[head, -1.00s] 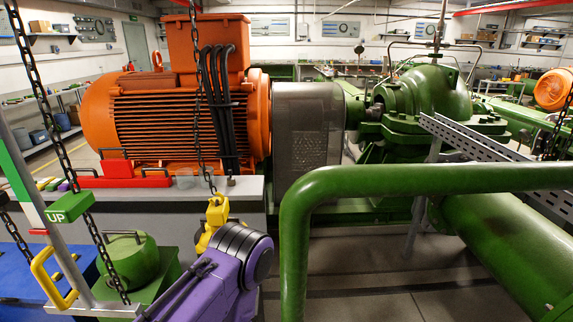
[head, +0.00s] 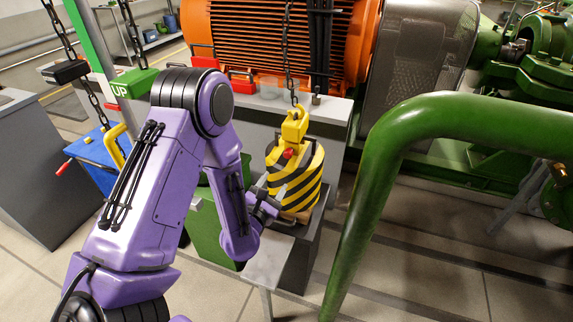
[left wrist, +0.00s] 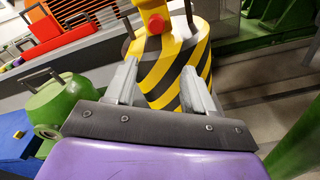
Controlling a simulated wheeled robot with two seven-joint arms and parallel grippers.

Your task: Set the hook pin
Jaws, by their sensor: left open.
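A yellow hook block (head: 294,125) hangs on a chain just above a yellow-and-black striped weight (head: 297,180). A red knob-like part, seemingly the pin (head: 288,153), sits at the hook's lower end, by the weight's top. In the left wrist view the red part (left wrist: 156,22) shows above and between my fingertips, with the striped weight (left wrist: 165,62) beyond them. My left gripper (head: 268,203) is open and empty, close in front of the weight; contact cannot be told. It also shows in the left wrist view (left wrist: 158,80). My right gripper is not in view.
A thick green pipe (head: 375,180) rises close to the right of the weight. A green UP sign (head: 133,83) and a yellow handle (head: 115,145) are at the left. The orange motor (head: 285,40) stands behind. A green-topped block partly shows behind my arm.

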